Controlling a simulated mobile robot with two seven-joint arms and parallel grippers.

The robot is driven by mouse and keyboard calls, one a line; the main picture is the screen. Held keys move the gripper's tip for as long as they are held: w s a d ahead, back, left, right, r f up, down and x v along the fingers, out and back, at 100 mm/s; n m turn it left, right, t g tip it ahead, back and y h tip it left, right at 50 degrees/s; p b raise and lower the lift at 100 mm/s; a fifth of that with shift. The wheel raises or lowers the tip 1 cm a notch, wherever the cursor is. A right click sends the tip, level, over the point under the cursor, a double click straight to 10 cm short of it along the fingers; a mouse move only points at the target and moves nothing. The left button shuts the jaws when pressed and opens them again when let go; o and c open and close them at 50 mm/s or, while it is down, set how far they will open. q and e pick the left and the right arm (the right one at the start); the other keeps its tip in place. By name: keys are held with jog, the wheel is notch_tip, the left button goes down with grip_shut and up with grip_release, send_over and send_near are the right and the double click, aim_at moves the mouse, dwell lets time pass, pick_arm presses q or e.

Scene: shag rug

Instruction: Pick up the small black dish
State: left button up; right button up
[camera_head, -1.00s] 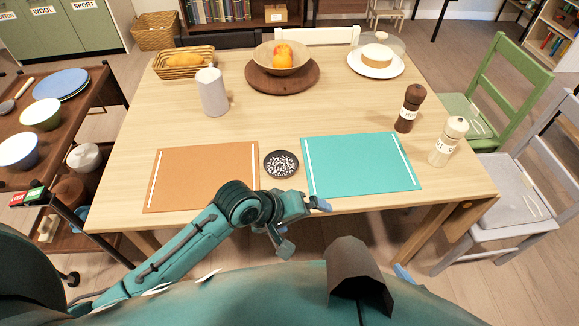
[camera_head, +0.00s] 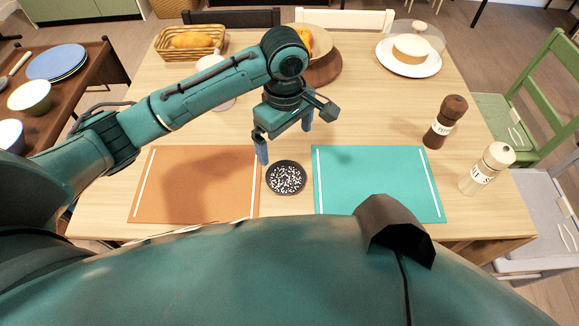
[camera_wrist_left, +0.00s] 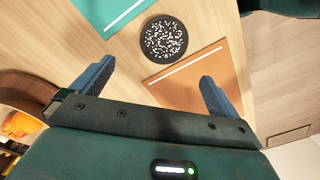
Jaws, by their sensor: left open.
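The small black dish (camera_head: 286,178) is round and dark with white speckles inside. It lies on the wooden table between an orange mat and a teal mat. My left gripper (camera_head: 285,142) is above and just behind the dish, its fingers spread and pointing down, with nothing between them. In the left wrist view the dish (camera_wrist_left: 164,38) is fully visible beyond the two blue-grey fingertips (camera_wrist_left: 157,84), apart from them. My right gripper is not seen in any view.
The orange mat (camera_head: 195,185) lies left of the dish and the teal mat (camera_head: 375,183) right. A dark brown mill (camera_head: 446,121) and a cream mill (camera_head: 487,168) stand at the right. A bread basket (camera_head: 191,41), a cake plate (camera_head: 409,60) and a partly hidden fruit bowl are farther back.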

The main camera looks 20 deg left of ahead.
pick_arm(q)
jog(key=f, duration=0.8)
jog(key=s+f+b, duration=0.1)
jog(key=f, duration=0.3)
jog(key=shift+d, duration=0.1)
jog(key=shift+c, duration=0.2)
jog(key=shift+r, duration=0.1)
jog(key=c, duration=0.8)
